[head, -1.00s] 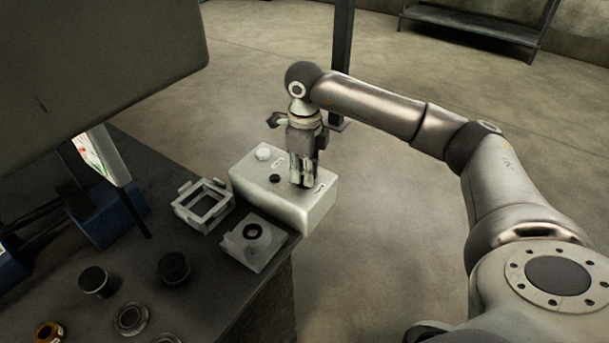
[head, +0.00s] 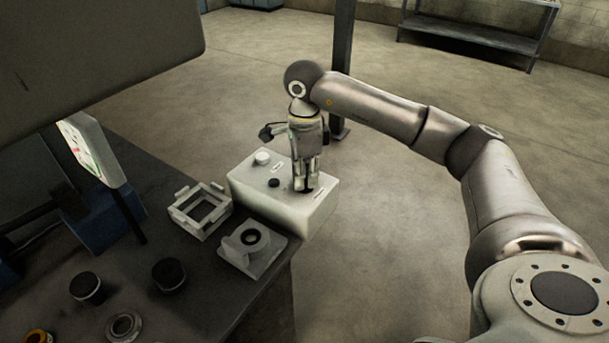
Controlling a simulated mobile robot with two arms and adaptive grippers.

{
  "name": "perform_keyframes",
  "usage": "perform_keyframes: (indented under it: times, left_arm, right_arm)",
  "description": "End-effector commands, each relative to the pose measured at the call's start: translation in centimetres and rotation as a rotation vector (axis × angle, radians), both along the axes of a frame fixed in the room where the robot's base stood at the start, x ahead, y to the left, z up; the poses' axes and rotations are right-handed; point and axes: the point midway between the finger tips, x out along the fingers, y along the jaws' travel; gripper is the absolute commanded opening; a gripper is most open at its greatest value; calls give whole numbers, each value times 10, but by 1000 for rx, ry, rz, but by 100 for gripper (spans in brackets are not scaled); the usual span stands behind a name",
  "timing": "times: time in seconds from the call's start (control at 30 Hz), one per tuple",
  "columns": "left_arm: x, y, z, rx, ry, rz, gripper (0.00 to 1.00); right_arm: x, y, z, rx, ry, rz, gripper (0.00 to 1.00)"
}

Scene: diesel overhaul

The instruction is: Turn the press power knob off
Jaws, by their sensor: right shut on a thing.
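The press control box (head: 285,212) is a white box at the far right corner of the dark bench. Its top carries a white round button (head: 262,158), a small black knob (head: 274,183) and small labels. My right gripper (head: 304,188) points straight down onto the right part of the box top. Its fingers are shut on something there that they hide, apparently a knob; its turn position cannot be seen. My left gripper is not in view.
A white square frame (head: 200,211) and a grey block with a round bore (head: 252,249) sit left of the box. Several round parts, such as a black cylinder (head: 168,274), lie nearer. A dark post (head: 343,60) stands behind; open floor lies right.

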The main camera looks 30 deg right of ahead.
Motion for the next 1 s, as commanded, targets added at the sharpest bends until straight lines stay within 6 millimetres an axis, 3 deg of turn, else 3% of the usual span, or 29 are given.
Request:
perform_keyframes:
  times: [0.37, 0.4, 0.53, 0.87, 1.0]
  left_arm:
    - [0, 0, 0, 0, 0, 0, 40]
    - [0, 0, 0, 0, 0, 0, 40]
    - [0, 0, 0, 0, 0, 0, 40]
    - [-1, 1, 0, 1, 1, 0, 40]
    - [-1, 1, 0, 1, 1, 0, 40]
  right_arm:
    - [1, 0, 2, 0, -5, 5, 0]
    - [1, 0, 2, 0, -5, 5, 19]
    - [1, 0, 1, 1, -4, 4, 36]
    - [0, 0, 2, 1, -1, 4, 37]
    - [1, 0, 14, 1, -4, 4, 37]
